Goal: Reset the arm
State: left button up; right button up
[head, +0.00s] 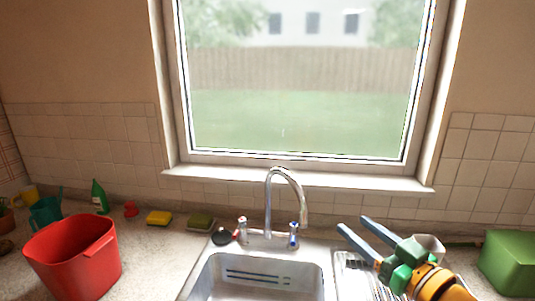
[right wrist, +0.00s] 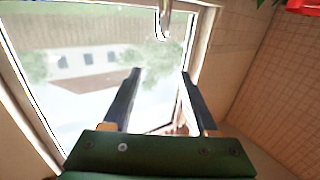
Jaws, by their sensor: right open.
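My right gripper (head: 356,228) is at the lower right of the head view, raised over the ribbed drainboard to the right of the sink. Its two dark fingers point up and to the left. They are spread apart, with nothing between them. In the right wrist view the same open fingers (right wrist: 160,95) show against the window, empty, and the picture is turned over. My left gripper is in neither view.
A steel sink (head: 205,283) with a tall faucet (head: 270,200) stands below the window. A red bin (head: 75,262), a green bottle (head: 99,197), a yellow sponge (head: 158,218) and cups stand on the left counter. A green box (head: 508,262) is at the right edge.

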jog(key=s+f+g+h, duration=0.2)
jog(key=s+f, duration=0.2)
jog(key=f, duration=0.4)
jog(key=s+f+m+g+h, duration=0.1)
jog(key=s+f+g+h, duration=0.1)
jog(key=f, duration=0.7)
jog(key=s+a+f+m+g+h, duration=0.1)
jog(key=s+f+g, duration=0.3)
jog(key=s+f, duration=0.3)
notch_tip(320, 180, down, 2)
jog(key=shift+s+a+f+h, duration=0.1)
jog(key=shift+h, duration=0.3)
jog(key=s+f+g+h, duration=0.1)
jog(key=s+f+g, duration=0.4)
jog(key=s, duration=0.6)
notch_tip(320, 180, down, 22)
jog(key=s+g+b, duration=0.1)
jog(key=s+b, duration=0.1)
jog(key=b, duration=0.3)
pick_arm(q)
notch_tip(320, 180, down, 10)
jog(key=b, duration=0.5)
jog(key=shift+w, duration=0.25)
pick_arm(e)
jog(key=s+d+f+g, duration=0.1)
jog(key=s+d+f, duration=0.1)
jog(key=s+f, duration=1.1)
notch_tip(320, 180, down, 3)
jog(key=shift+d+h, duration=0.3)
